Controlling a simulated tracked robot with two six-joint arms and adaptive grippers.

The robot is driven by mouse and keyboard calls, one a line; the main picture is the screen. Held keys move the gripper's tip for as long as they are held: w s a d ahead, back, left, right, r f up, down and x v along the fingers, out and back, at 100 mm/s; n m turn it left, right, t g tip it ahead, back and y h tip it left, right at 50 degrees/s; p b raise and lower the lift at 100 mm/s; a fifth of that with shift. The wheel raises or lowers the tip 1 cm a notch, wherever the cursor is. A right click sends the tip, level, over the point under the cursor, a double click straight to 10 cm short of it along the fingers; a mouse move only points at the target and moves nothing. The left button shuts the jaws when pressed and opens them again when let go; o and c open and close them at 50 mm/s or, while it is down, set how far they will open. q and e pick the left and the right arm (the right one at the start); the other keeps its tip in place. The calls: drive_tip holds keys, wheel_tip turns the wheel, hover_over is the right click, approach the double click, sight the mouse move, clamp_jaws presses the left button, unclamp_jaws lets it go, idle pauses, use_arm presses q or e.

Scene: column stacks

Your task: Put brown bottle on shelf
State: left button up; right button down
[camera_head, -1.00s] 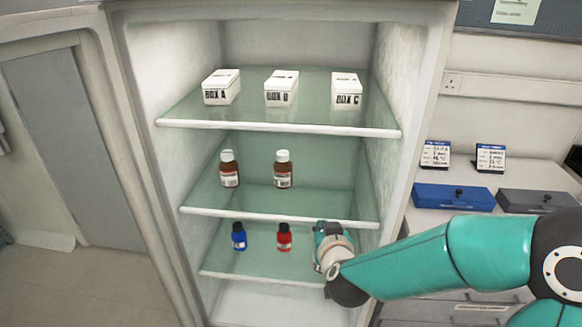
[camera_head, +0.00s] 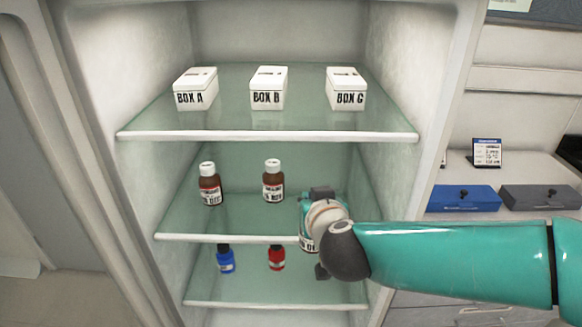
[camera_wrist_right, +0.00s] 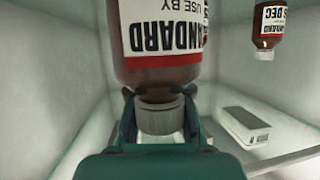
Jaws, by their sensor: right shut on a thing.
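A brown bottle (camera_wrist_right: 162,30) with a white and red label and a white cap is held in my right gripper (camera_wrist_right: 160,105), which is shut around its cap and neck in the right wrist view. In the head view my right gripper (camera_head: 322,215) is at the right front of the middle shelf (camera_head: 215,237). It and my arm hide most of the held bottle; a bit of its label (camera_head: 306,244) shows. Whether the bottle touches the shelf cannot be told. Two similar brown bottles stand on that shelf, at left (camera_head: 210,186) and centre (camera_head: 273,183). My left gripper is not in view.
White boxes A (camera_head: 195,90), B (camera_head: 268,90) and C (camera_head: 346,90) stand on the top shelf (camera_head: 270,136). A blue bottle (camera_head: 226,262) and a red bottle (camera_head: 276,259) stand on the lower shelf. The cabinet's right wall is close to my gripper.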

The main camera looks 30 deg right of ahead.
drive_tip(key=w+d, duration=0.2)
drive_tip(key=w, duration=0.2)
drive_tip(key=w+d, duration=0.2)
drive_tip(key=w, duration=0.3)
drive_tip(key=w+d+f, duration=0.1)
drive_tip(key=w+d, duration=0.1)
drive_tip(key=w, duration=0.2)
drive_tip(key=shift+w+d+b, duration=0.3)
drive_tip(key=shift+w+d, duration=0.05)
drive_tip(key=shift+s+f, duration=0.1)
drive_tip(key=shift+f, duration=0.1)
drive_tip(key=shift+f, duration=0.1)
drive_tip(key=shift+f, duration=0.15)
drive_tip(key=c, duration=1.1)
unclamp_jaws()
